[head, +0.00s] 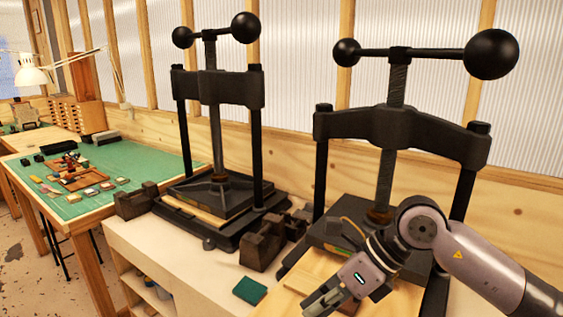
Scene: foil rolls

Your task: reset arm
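My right arm (440,240) comes in from the right edge, bent at a grey-and-black joint. My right gripper (328,303) hangs at the bottom of the head view, low over a pale wooden board (310,273) in front of the right-hand press. Its fingers are partly cut off by the bottom edge, and whether they are open or shut is unclear. I see nothing clearly held in it. My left arm and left gripper are not in view.
Two black screw presses (217,90) (400,130) stand on a pale bench (190,255). Dark dispenser-like blocks (135,203) (265,243) and a small green block (250,290) sit near them. A green-topped table (150,165) with small items stands left. The bench front is mostly clear.

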